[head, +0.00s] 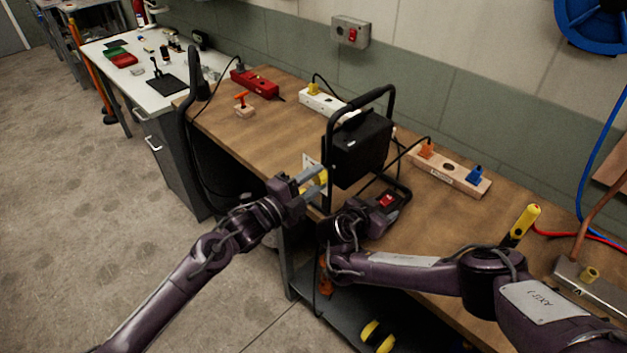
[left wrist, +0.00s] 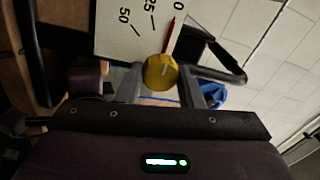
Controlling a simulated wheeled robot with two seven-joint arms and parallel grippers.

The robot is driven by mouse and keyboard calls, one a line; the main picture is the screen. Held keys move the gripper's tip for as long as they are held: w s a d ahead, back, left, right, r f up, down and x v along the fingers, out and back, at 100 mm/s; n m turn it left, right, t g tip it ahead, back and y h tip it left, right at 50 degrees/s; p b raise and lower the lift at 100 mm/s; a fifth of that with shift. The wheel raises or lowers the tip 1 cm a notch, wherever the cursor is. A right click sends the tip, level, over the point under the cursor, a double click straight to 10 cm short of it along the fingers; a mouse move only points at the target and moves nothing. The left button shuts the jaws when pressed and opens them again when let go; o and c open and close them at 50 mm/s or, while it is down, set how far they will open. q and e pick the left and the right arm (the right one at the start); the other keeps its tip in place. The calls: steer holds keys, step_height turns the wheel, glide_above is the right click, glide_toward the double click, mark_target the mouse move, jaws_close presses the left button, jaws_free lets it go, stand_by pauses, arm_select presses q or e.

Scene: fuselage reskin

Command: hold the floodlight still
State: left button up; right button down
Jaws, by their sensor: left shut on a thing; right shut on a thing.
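The floodlight (head: 362,150) is a black box in a black tubular frame, standing upright near the front edge of the wooden bench. A white dial plate with a yellow knob (head: 321,177) faces the left side. In the left wrist view, the yellow knob (left wrist: 160,72) sits between the two fingers, beside a printed scale and a red pointer line. My left gripper (head: 315,182) is shut on the knob. My right gripper (head: 383,208) is at the low right part of the floodlight's frame, shut on it; its fingertips are hard to make out.
Power strips, one red (head: 254,83), one white (head: 325,103) and one wooden (head: 447,170), lie along the bench (head: 273,130). Black cables run near the floodlight. A yellow-handled tool (head: 524,220) is at the right. A lower shelf holds a yellow-black object (head: 377,336).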

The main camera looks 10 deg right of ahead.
arm_select(q)
steer(key=shift+f, duration=0.1)
steer(key=o, duration=1)
steer(key=shift+c, duration=0.2)
steer(key=shift+a, duration=0.1)
steer(key=v, duration=1.2)
arm_select(e)
steer(key=c, duration=0.5)
jaws_free()
arm_select(q)
steer(key=shift+w, duration=0.1)
arm_select(e)
steer(key=shift+a+r, duration=0.1)
